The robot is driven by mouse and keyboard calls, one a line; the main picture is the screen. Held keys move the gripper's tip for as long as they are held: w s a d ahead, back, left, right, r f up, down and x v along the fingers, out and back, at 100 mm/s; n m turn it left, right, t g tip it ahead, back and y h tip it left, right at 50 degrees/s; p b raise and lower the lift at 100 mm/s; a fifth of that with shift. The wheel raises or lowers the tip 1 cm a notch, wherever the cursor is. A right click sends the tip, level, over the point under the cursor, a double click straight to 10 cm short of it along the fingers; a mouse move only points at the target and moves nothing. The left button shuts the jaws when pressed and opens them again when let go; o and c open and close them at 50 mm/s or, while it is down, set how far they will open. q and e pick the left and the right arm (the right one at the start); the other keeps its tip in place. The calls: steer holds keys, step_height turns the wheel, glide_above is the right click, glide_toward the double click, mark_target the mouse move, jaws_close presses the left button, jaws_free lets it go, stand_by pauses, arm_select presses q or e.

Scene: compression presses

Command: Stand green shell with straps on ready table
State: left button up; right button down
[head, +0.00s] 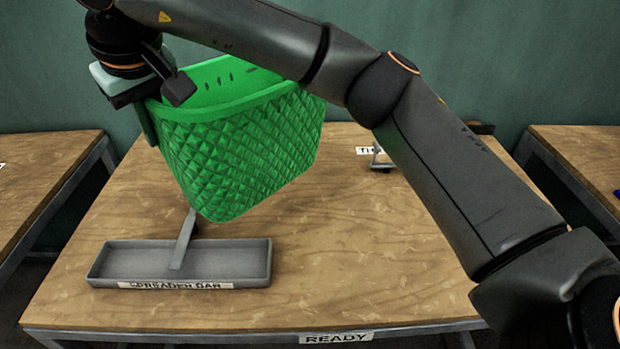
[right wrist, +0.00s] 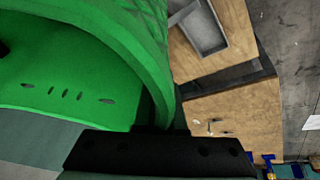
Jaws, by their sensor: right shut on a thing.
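The green shell (head: 240,145) is an open basket-like tub with a diamond-patterned outer wall and slots near its rim. It is tilted and appears held above the wooden ready table (head: 350,270), which bears a READY label on its front edge. My right gripper (head: 148,118) is shut on the shell's rim at its left side. In the right wrist view the shell (right wrist: 95,60) fills the left, with a row of slots in its inner wall. I cannot make out any straps on it. My left gripper is not in view.
A small metal piece (head: 378,158) sits at the back. Other tables stand left and right (head: 590,150). The front right is clear.

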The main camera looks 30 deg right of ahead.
steer(key=shift+w+r, duration=0.1)
steer(key=shift+w, duration=0.2)
steer(key=shift+w+d, duration=0.1)
steer(key=shift+d, duration=0.15)
glide_above(262, 174)
steer(key=w+a, duration=0.3)
steer(key=a, duration=0.1)
step_height(262, 174, down, 4)
steer(key=d+f, duration=0.1)
steer(key=f, duration=0.1)
steer(key=s+d+f, duration=0.1)
steer(key=d+f, duration=0.1)
steer(key=shift+s+b, duration=0.1)
steer(key=shift+b, duration=0.2)
steer(key=shift+s+d+f, duration=0.1)
steer(key=shift+d+f, duration=0.25)
steer(key=shift+f, duration=0.2)
steer(key=f, duration=0.3)
steer(key=shift+s+d, duration=0.15)
steer(key=shift+d, duration=0.2)
steer(key=shift+f, duration=0.45)
steer(key=c, duration=1.1)
jaws_free()
steer(key=shift+f, duration=0.1)
steer(key=shift+o, duration=0.5)
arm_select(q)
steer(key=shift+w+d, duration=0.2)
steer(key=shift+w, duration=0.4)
